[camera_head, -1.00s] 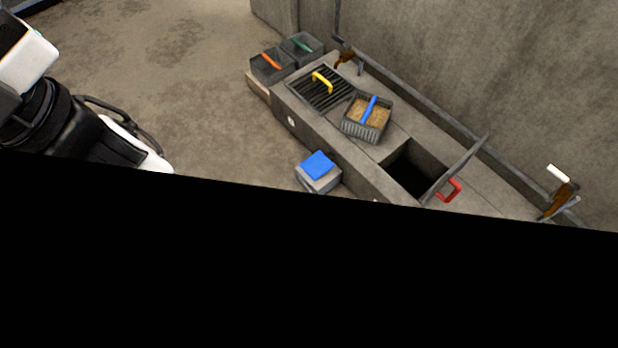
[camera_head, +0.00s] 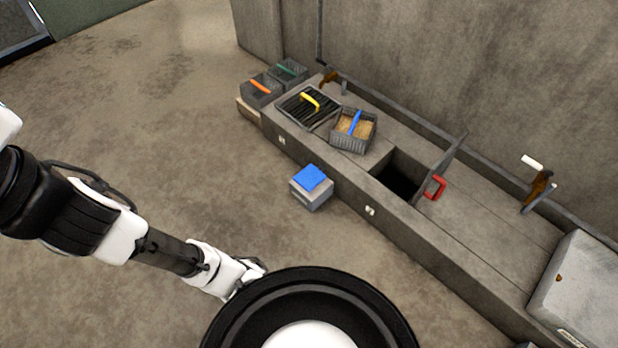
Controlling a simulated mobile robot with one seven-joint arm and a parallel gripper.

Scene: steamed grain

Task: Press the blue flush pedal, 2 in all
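The blue flush pedal (camera_head: 312,178) is a flat blue plate on top of a small grey box (camera_head: 312,197). The box stands on the floor against the front of a long concrete counter. My arm reaches in from the left edge, and its white end (camera_head: 228,275) is left of and nearer than the pedal, apart from it. The tip of the arm runs up to a large black and white round part of my body at the bottom. The gripper's fingers cannot be made out there.
The counter holds a basket of grain with a blue handle (camera_head: 354,130), a grate with a yellow handle (camera_head: 310,102), an open square hole (camera_head: 398,178) with a raised lid and red handle (camera_head: 434,188). Bins stand at the far end, a grey box (camera_head: 585,290) at right. Floor left of the pedal is clear.

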